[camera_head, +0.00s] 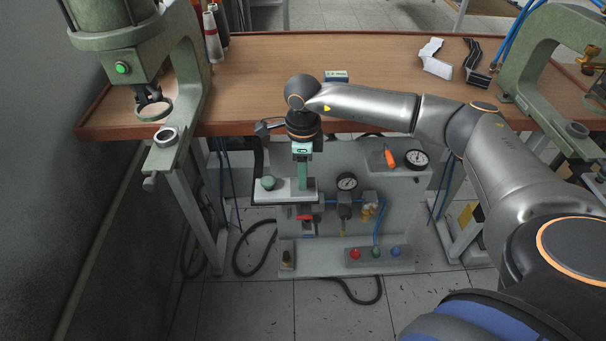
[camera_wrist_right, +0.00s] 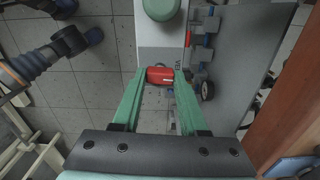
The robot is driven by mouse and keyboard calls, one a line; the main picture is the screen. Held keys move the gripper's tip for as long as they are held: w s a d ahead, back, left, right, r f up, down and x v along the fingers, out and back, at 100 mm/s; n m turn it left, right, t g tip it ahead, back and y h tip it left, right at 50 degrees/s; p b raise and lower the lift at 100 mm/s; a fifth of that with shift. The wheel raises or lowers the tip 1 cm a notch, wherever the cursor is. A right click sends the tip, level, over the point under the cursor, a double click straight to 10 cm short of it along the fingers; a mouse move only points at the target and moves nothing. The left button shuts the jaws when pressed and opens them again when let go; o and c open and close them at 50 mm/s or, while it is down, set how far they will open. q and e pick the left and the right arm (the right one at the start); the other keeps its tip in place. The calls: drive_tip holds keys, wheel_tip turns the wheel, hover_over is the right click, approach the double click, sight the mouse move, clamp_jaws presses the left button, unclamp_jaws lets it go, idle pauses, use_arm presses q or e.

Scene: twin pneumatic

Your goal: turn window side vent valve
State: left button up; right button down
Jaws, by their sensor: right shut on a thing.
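A red valve handle (camera_wrist_right: 160,76) sits at the edge of a pale plate in the right wrist view, beside dark lettering. My right gripper (camera_wrist_right: 160,74) has its two green fingers on either side of the handle and is shut on it. In the head view my right gripper (camera_head: 303,186) points down at the right part of the pale plate (camera_head: 285,195), and its fingers hide the held handle. A green round knob (camera_head: 268,183) stands on the plate to the left; it also shows in the wrist view (camera_wrist_right: 160,8).
The wooden bench (camera_head: 255,75) holds green presses at both ends. Black hoses lie on the floor.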

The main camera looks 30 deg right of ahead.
drive_tip(key=shift+n, duration=0.6)
drive_tip(key=shift+c, duration=2.2)
unclamp_jaws()
wheel_tip(320, 180, up, 13)
drive_tip(key=shift+f, duration=0.2)
